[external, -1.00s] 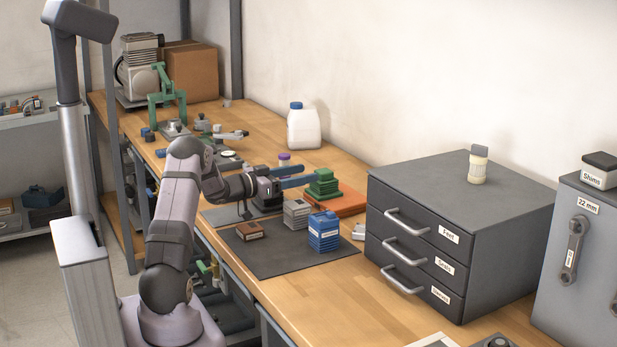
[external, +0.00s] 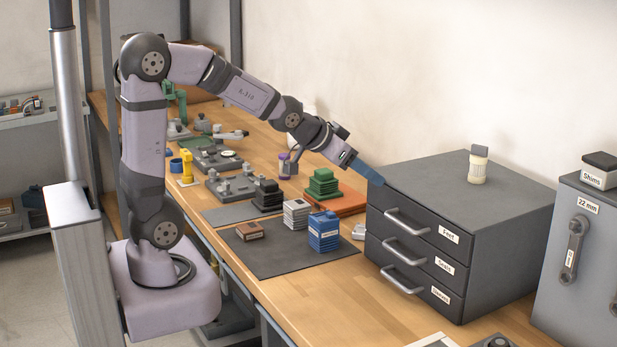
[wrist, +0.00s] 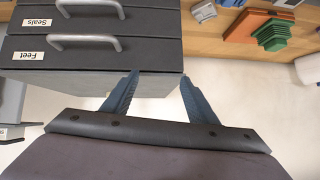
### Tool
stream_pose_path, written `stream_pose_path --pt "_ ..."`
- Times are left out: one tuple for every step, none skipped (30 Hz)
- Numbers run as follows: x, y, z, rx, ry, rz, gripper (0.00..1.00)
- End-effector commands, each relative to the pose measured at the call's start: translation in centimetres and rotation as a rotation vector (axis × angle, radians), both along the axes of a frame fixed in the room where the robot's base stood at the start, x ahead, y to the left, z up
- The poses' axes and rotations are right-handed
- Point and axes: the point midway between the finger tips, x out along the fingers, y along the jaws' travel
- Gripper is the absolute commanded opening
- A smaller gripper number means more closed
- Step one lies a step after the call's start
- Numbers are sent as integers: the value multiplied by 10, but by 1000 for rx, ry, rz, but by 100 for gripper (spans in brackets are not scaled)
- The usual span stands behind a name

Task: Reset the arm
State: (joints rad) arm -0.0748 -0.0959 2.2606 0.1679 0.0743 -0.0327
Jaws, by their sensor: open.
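My gripper (external: 368,172) is raised above the bench beside the upper left corner of the dark drawer cabinet (external: 455,200) in the external view. In the wrist view my gripper's two blue fingers (wrist: 160,95) are spread apart with nothing between them. The cabinet also shows in the wrist view (wrist: 155,50), with drawer labels reading Seals and Feet. My arm is lifted and stretched out over the bench. Whether the fingertips touch the cabinet cannot be told.
On the dark mat (external: 285,260) stand a blue block stack (external: 323,232) and a small brown block (external: 249,231). Grey (external: 296,213) and black (external: 267,194) stacks and a green stack (external: 322,184) on an orange plate (external: 345,202) are nearby. A jar (external: 478,166) stands on the cabinet.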

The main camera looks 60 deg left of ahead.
Motion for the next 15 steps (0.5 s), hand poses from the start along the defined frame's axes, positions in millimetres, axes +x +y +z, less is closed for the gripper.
stream_pose_path --pt "-16 -5 -20 -10 66 0 53" --pt "-25 -7 -32 -15 106 2 53" --pt "-38 -9 -47 -21 160 6 53" --pt "-49 -10 -59 -28 204 11 53" --pt "-60 -12 -70 -33 247 14 53" --pt "-76 -14 -86 -41 311 19 53" --pt "-90 -16 -98 -47 360 24 53" --pt "-104 -18 -109 -54 410 27 53" --pt "-123 -21 -123 -61 477 31 53" --pt "-137 -23 -132 -67 525 34 53" --pt "-151 -25 -141 -73 571 37 53" --pt "-169 -27 -150 -79 630 40 53" --pt "-181 -29 -157 -84 670 43 53" --pt "-192 -30 -162 -88 706 44 53" --pt "-207 -32 -167 -93 751 47 53"
